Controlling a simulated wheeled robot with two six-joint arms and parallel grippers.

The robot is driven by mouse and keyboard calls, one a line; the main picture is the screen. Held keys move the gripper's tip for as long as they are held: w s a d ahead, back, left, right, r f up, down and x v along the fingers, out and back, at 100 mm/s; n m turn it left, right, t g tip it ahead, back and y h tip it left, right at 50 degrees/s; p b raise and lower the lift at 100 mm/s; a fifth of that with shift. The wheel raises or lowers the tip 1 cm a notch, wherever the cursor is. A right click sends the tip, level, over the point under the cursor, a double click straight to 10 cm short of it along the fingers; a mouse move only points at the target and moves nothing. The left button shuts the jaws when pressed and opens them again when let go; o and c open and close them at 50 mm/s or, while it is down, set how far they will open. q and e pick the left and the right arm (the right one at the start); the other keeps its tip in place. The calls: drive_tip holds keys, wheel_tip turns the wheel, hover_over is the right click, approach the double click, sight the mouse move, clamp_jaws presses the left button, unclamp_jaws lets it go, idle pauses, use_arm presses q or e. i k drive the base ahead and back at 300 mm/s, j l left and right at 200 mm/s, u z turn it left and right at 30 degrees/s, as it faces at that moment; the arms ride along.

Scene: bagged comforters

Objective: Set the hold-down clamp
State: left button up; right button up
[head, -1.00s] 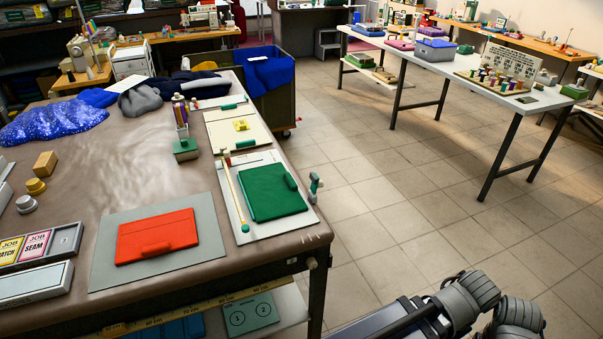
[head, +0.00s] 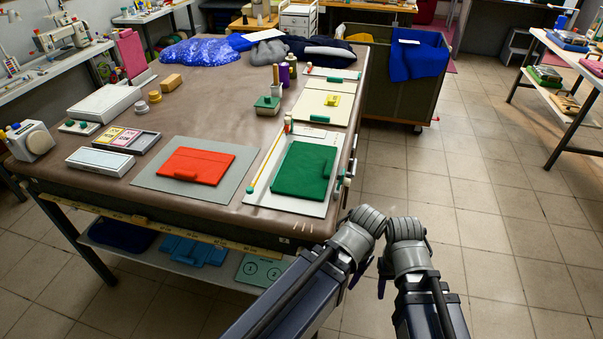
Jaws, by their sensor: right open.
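A small clamp-like fitting (head: 346,181) with a pale knob sits at the right edge of the brown worktable (head: 215,116), beside the green pad (head: 304,170). It is small in the picture, and I cannot tell how it is set. Both my arms reach up from the bottom, their wrists bent close together in front of the table's near right corner. My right gripper (head: 383,279) points down, mostly hidden behind its wrist; it is open and apart from the table. My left gripper (head: 357,274) shows only as a dark tip below its wrist.
A red pad (head: 196,165) on a grey sheet lies left of the green pad. A yellow rod (head: 265,160) lies along the green pad's board. Tiled floor (head: 470,200) is open on the right.

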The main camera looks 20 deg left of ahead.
sight(343, 181)
drive_tip(key=i+l+u, duration=0.15)
drive_tip(key=l+u, duration=1.05)
drive_tip(key=l, duration=0.15)
drive_tip(key=i, duration=0.05)
